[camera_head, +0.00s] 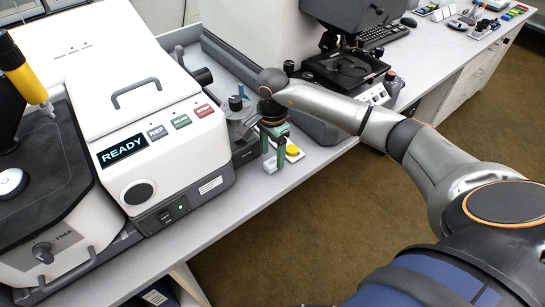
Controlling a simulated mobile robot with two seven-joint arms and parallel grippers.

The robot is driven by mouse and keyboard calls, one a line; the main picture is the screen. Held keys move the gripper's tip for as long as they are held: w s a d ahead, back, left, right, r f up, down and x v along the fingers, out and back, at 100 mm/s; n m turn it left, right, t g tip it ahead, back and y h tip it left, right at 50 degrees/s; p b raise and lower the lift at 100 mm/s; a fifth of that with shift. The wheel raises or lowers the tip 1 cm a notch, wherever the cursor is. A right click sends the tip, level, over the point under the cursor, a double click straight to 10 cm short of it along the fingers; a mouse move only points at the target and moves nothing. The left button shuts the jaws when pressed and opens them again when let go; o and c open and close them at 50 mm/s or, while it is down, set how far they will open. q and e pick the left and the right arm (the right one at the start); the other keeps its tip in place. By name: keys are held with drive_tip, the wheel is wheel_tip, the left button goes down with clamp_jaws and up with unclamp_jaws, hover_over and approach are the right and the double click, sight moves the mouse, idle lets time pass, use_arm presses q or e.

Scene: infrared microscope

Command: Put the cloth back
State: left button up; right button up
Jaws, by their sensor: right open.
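I cannot make out a cloth for certain in the head view. My right gripper (273,158) is over the bench's front edge strip, to the right of the white instrument. Its two greenish fingers point down and stand apart, so it is open. A small white holder with a yellow round top (292,151) is right beside the fingers. Whether anything lies between or under the fingers is too small to tell. My left gripper is not in view.
The white instrument (150,100) with a READY display fills the left. A black microscope stage (345,68) stands behind my right arm. The grey bench (300,172) has a narrow bare strip along its front. Small items (480,25) sit at the far right.

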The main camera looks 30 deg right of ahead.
sight(272, 162)
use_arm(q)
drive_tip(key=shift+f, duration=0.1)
use_arm(e)
wheel_tip(272, 162, up, 10)
drive_tip(key=shift+f, duration=0.1)
idle(0.4)
drive_tip(key=shift+s, duration=0.15)
